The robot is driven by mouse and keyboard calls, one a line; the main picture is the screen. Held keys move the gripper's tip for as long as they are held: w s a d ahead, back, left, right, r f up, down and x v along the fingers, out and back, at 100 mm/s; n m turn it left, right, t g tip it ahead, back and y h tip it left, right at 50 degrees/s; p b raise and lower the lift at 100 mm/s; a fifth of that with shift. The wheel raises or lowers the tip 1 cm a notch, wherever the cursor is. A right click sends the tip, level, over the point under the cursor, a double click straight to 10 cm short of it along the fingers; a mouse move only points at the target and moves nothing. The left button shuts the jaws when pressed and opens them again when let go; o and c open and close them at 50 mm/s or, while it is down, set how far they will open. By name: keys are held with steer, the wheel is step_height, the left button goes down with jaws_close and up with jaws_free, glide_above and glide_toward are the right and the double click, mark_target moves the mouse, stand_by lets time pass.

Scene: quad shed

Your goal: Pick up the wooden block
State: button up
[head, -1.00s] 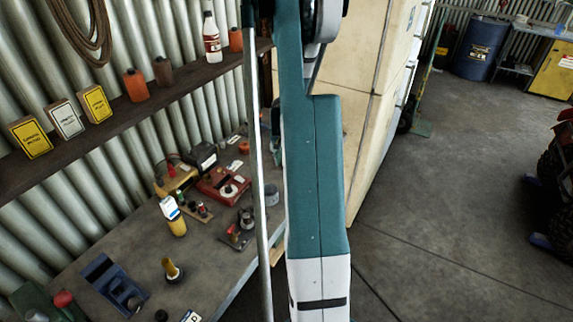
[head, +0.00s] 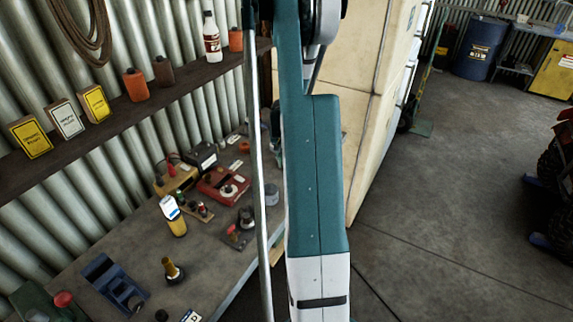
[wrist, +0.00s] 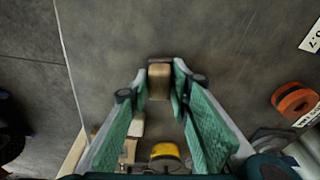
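The wooden block (wrist: 159,82) is a small brown block with a lighter end. In the wrist view it sits between the tips of my gripper's teal fingers (wrist: 160,76). The fingertips come close to both sides of the block, but I cannot tell whether they press on it or whether it rests on the grey surface. In the head view I do not make out the block or my gripper; my arm covers the middle of the picture.
The workbench (head: 75,262) carries a red device (head: 222,184), a yellow-bodied tool (head: 173,215) and a blue plane-like tool (head: 113,285). An orange ring (wrist: 295,102) lies right of my gripper. A shelf (head: 120,119) holds boxes and bottles. Open floor (head: 450,210) lies to the right.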

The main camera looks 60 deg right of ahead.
steer(key=shift+r, duration=0.1)
stand_by(0.3)
steer(key=shift+r, duration=4.9)
